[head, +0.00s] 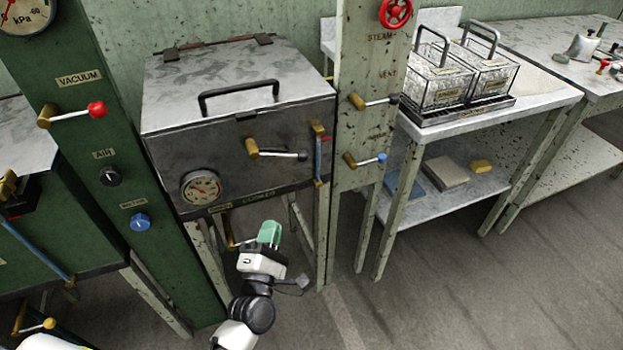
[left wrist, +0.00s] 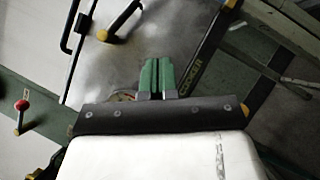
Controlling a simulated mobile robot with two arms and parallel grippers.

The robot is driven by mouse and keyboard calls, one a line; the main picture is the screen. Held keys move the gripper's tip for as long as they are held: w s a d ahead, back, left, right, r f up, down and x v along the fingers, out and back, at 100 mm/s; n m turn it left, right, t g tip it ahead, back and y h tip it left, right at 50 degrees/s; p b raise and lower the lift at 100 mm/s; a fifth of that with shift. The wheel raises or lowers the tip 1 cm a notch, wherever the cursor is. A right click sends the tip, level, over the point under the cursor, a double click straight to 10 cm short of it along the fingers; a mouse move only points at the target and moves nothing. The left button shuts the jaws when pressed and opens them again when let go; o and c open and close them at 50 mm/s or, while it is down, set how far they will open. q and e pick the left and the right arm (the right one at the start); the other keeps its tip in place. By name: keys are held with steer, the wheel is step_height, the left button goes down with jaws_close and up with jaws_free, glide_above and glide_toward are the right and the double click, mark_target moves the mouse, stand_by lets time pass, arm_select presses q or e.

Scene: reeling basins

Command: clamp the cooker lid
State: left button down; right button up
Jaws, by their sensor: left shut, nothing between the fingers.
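The cooker (head: 250,190) is a grey metal box on legs, and its lid (head: 220,75) lies down flat with a black bar handle (head: 238,95). A brass-hubbed lever with a black grip (head: 280,154) points right on its front; it also shows in the left wrist view (left wrist: 120,22). A brass fitting with a blue rod (head: 319,155) sits at the front right edge. My left gripper (head: 270,232), with green fingers, is shut and empty below the cooker front. In the left wrist view its fingers (left wrist: 156,75) partly cover the dial gauge. My right gripper is out of view.
A green panel (head: 100,190) with a red-knobbed vacuum lever (head: 75,114) stands left. A pale post (head: 365,120) with steam and vent valves stands right. Floor in front is clear.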

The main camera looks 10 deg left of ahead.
arm_select(q)
steer(key=shift+r+n, duration=0.4)
steer(key=shift+r, duration=0.1)
